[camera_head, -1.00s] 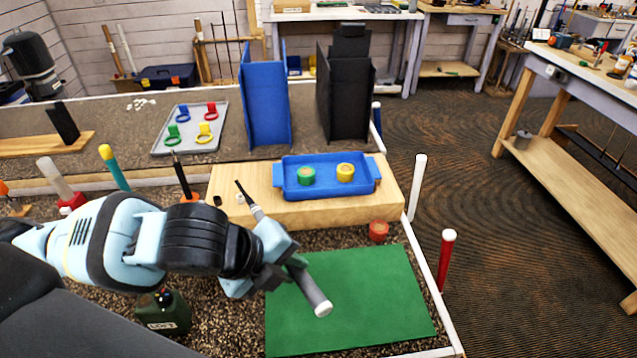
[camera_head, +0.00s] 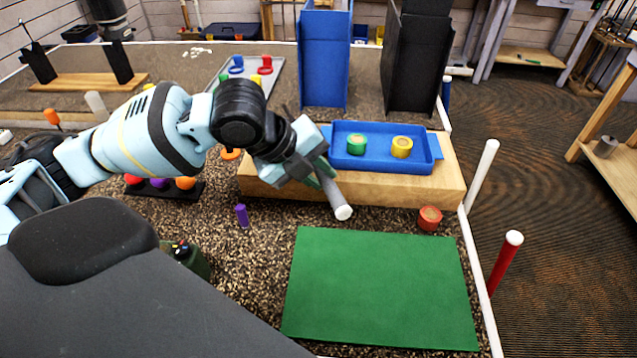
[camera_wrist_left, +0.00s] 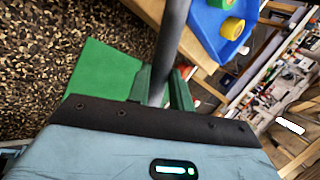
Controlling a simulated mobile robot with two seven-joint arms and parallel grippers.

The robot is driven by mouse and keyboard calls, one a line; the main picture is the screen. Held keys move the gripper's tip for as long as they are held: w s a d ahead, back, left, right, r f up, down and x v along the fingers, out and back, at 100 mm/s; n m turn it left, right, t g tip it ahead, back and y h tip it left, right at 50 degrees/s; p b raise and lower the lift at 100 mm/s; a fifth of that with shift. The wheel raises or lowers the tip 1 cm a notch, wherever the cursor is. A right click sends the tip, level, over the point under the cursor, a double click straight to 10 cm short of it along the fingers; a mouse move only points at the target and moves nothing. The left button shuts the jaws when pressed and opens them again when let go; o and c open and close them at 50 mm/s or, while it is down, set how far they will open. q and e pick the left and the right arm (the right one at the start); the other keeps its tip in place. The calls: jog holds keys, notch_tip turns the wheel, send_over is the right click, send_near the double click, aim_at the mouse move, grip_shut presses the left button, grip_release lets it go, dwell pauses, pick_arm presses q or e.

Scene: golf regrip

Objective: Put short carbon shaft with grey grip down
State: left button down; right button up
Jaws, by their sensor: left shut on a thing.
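My left gripper (camera_head: 318,172) is shut on the short shaft with the grey grip (camera_head: 334,196). The grip's white-capped end points down and toward the front, beside the front face of the wooden block. The rest of the shaft is mostly hidden behind the gripper in the head view. In the left wrist view the grey grip (camera_wrist_left: 171,40) runs up from between the green fingers of my left gripper (camera_wrist_left: 160,88). The green mat (camera_head: 380,285) lies bare in front, and its corner shows in the wrist view (camera_wrist_left: 104,72). My right gripper is not in view.
A blue tray (camera_head: 380,166) with green and yellow tape rolls stands on the wooden block (camera_head: 440,190). A red roll (camera_head: 429,218) sits by the mat's back edge. A purple piece (camera_head: 242,215) stands left of the mat. Blue (camera_head: 324,60) and black (camera_head: 415,65) upright bins stand behind.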

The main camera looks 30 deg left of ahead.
pick_arm(q)
jog(key=shift+w+a, duration=0.1)
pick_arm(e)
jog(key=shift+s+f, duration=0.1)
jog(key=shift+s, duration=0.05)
pick_arm(q)
jog(key=f, duration=0.3)
jog(key=shift+w+a+f, duration=0.15)
jog(key=shift+w+f, duration=0.1)
jog(key=shift+f, duration=0.05)
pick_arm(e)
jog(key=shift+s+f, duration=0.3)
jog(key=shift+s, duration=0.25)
pick_arm(q)
jog(key=shift+f, duration=0.15)
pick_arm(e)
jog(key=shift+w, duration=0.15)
pick_arm(q)
jog(key=c, duration=1.3)
grip_release()
jog(key=shift+o, duration=0.2)
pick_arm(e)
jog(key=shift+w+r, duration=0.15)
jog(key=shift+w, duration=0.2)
pick_arm(q)
jog(key=p+v, duration=0.1)
jog(key=v, duration=1.1)
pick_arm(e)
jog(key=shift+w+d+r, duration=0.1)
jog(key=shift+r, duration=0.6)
